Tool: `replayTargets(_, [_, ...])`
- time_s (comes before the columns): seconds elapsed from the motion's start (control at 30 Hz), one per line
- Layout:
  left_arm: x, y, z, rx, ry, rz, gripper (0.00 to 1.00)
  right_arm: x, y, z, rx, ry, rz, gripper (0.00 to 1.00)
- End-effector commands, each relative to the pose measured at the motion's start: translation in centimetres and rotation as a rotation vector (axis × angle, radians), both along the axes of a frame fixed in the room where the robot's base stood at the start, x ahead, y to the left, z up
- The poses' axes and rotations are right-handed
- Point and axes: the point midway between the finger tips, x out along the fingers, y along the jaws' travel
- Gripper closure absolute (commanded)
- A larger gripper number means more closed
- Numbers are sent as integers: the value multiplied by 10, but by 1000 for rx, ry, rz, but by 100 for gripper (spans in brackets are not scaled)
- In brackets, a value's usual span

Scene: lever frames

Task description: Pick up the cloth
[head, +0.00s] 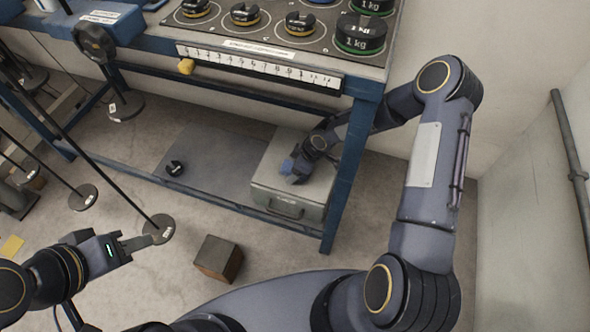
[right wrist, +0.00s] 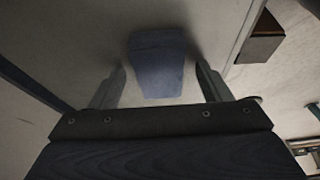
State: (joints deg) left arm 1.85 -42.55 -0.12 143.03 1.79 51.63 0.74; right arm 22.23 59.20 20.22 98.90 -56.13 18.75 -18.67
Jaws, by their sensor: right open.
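A small blue cloth (right wrist: 157,60) lies on the top of a grey metal case (head: 262,190). In the right wrist view it sits between the two spread fingers of my right gripper (right wrist: 160,86), with a gap on each side. In the head view, part of the cloth (head: 287,165) shows beside the right gripper (head: 298,174), which is low over the case; the arm hides some of the case. My left gripper (head: 140,242) is at lower left, away from the cloth, near a round black base; its finger gap is unclear.
The case stands on a low shelf under a blue-framed workbench (head: 366,88); a bench leg is close to its right side. A brown box (head: 218,259) stands on the floor in front. Weights (head: 360,35) sit on the bench top. Upright rods with round bases stand at left.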

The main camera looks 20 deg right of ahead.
Motion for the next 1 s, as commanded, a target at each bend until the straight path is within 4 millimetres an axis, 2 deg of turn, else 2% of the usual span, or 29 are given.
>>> replayTargets(0.07, [0, 0, 0, 0, 0, 0, 64, 0, 0, 0, 0, 0, 0, 32])
replayTargets(0.4, [0, 0, 0, 0, 0, 0, 64, 0, 0, 0, 0, 0, 0, 76])
replayTargets(0.77, [0, 0, 5, 0, 0, 0, 64, 0, 0, 5, 1, 0, -1, 78])
replayTargets(0.87, [0, 0, 10, 0, 0, 0, 64, 1, 0, 12, 1, -2, 0, 78])
replayTargets(1.0, [0, 0, 19, 0, 0, 0, 64, 1, 0, 31, 0, -3, 0, 78])
